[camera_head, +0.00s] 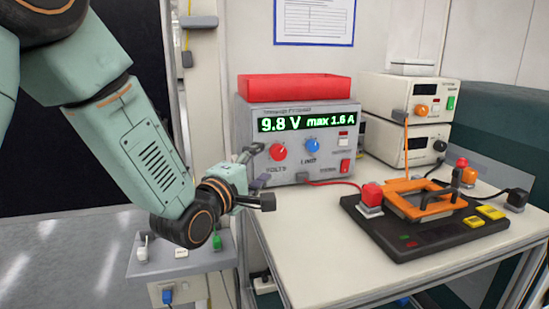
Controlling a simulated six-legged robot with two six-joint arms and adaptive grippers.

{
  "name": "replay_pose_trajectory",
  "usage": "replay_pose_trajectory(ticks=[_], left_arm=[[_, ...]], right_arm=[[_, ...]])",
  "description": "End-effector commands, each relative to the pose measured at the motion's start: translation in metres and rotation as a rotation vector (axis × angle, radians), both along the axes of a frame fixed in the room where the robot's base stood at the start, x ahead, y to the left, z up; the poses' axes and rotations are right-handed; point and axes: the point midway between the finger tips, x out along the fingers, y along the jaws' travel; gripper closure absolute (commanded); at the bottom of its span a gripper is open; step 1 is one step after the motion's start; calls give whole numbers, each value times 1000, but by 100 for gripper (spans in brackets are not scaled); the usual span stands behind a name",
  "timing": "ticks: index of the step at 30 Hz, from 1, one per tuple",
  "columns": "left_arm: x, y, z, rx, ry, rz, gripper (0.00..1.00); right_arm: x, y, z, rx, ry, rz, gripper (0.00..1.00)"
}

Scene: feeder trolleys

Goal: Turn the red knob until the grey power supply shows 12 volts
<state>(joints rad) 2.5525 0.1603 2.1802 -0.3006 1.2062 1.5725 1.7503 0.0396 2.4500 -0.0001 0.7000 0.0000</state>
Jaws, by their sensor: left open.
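The grey power supply (318,172) stands on the white table and its green display (307,121) reads 9.8 V, max 1.6 A. Nothing shows between the fingers. I cannot tell whether a finger touches the panel. My right gripper is not in view.
A red tray (294,88) lies on top of the supply. A black test fixture (400,243) with an orange frame (418,197) and red button (372,195) occupies the table's front right. Cream instruments (410,145) are stacked behind. A small grey shelf (160,268) is below my left arm.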

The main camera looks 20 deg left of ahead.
Motion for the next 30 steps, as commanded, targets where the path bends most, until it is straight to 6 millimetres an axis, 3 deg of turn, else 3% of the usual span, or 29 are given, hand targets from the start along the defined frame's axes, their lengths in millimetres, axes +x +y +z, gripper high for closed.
replay_pose_trajectory(ticks=[9,22,30], left_arm=[[41,-9,-1,1,0,-1,42],[54,-11,1,0,0,-1,42],[54,-11,1,0,1,-1,65]], right_arm=[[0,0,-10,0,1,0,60],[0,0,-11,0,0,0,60],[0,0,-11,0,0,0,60]])
